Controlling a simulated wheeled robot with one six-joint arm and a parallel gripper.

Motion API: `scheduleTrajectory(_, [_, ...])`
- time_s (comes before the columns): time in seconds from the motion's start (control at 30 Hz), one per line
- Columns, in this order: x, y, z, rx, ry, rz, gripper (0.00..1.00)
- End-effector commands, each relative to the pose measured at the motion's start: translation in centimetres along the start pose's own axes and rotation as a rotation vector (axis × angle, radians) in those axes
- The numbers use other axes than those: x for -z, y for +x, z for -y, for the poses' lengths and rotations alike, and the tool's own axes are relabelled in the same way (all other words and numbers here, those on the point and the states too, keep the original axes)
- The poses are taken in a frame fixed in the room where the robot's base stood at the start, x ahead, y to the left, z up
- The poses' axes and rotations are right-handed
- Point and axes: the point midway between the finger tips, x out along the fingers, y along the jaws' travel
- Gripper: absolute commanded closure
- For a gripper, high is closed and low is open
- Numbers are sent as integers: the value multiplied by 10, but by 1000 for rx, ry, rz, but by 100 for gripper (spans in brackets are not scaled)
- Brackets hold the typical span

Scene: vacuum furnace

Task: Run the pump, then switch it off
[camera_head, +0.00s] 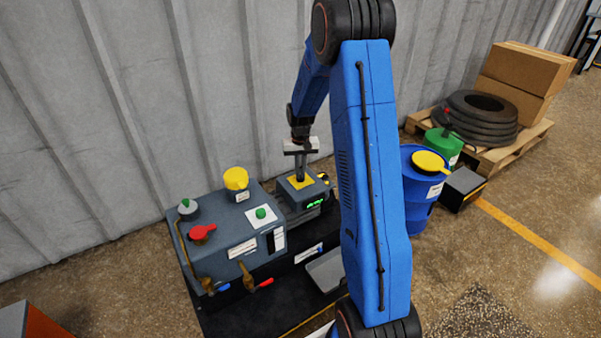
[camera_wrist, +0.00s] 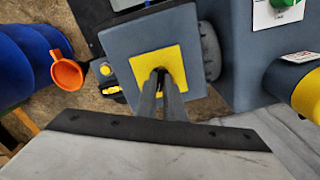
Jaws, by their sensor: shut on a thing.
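My gripper (camera_head: 300,177) points straight down at a grey box (camera_head: 313,192) with a yellow square plate (camera_wrist: 145,62) on top. In the wrist view my gripper (camera_wrist: 162,76) has its fingers close together on a small dark switch at the middle of that plate. The fingers hide most of the switch, so its position cannot be told. A green-lit display (camera_head: 316,203) glows on the front of the box. A larger grey pump unit (camera_head: 230,230) stands beside it on the left, with a green button (camera_head: 261,213) on a white plate.
The unit carries a red handle (camera_head: 202,232), a yellow cap (camera_head: 236,178) and brass valves with blue (camera_head: 222,286) and red (camera_head: 266,283) levers. A blue drum (camera_head: 417,213) stands to the right. A corrugated wall (camera_head: 100,120) is close behind. Floor at right is partly clear.

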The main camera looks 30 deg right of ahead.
Motion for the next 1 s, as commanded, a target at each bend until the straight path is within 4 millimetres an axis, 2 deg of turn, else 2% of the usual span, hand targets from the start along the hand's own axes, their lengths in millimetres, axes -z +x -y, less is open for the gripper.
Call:
scheduleTrajectory(0.3, [0,0,0,0,106,-1,100])
scheduleTrajectory(0.8, [0,0,0,0,125,-1,100])
scheduleTrajectory(0.83, [0,0,0,0,125,-1,87])
scheduleTrajectory(0.9, [0,0,0,0,124,-1,73])
scheduleTrajectory(1.0, [0,0,0,0,124,-1,73])
